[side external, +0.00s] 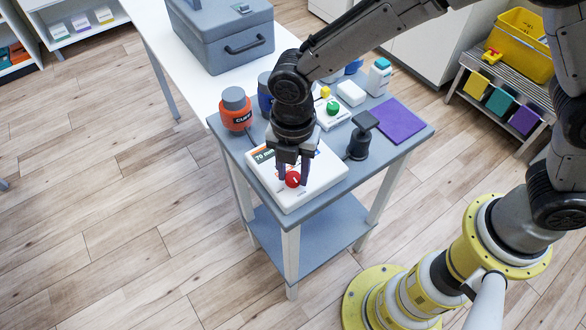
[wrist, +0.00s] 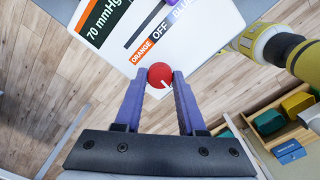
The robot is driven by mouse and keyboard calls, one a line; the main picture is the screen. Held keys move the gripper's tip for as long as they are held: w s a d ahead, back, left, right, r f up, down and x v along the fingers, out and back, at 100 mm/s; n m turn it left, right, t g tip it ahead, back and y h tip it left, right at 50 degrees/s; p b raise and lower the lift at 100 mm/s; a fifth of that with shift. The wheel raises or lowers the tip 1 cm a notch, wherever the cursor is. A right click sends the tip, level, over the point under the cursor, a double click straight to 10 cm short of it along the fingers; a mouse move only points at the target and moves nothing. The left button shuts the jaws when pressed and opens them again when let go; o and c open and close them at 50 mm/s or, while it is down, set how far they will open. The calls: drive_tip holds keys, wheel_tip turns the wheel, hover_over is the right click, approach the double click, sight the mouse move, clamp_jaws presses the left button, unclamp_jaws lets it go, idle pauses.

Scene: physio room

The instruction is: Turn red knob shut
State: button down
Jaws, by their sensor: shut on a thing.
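The red knob (side external: 292,180) sits near the front edge of a white control box (side external: 325,172) on the small grey table. In the wrist view the knob (wrist: 160,73) is round with a short white mark, which points down and slightly right, away from the printed labels. The box (wrist: 103,45) shows "70 mmHg", "ORANGE", "OFF" and a partly cut-off blue label. My gripper (side external: 293,172) comes down from above, its two purple fingers on either side of the knob. The wrist view shows the gripper (wrist: 159,79) shut on the knob.
An orange cuff jar (side external: 236,115) stands left of the box, and a black upright device (side external: 360,140) stands to its right. A purple pad (side external: 398,122) lies at the table's right. A grey case (side external: 225,40) and several small items stand behind. Open floor lies in front.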

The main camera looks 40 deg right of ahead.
sight(293, 176)
drive_tip(key=m, duration=1.3)
drive_tip(key=shift+r+m, duration=0.1)
drive_tip(key=shift+m, duration=1.7)
drive_tip(key=c, duration=0.5)
unclamp_jaws()
wheel_tip(293, 176, up, 14)
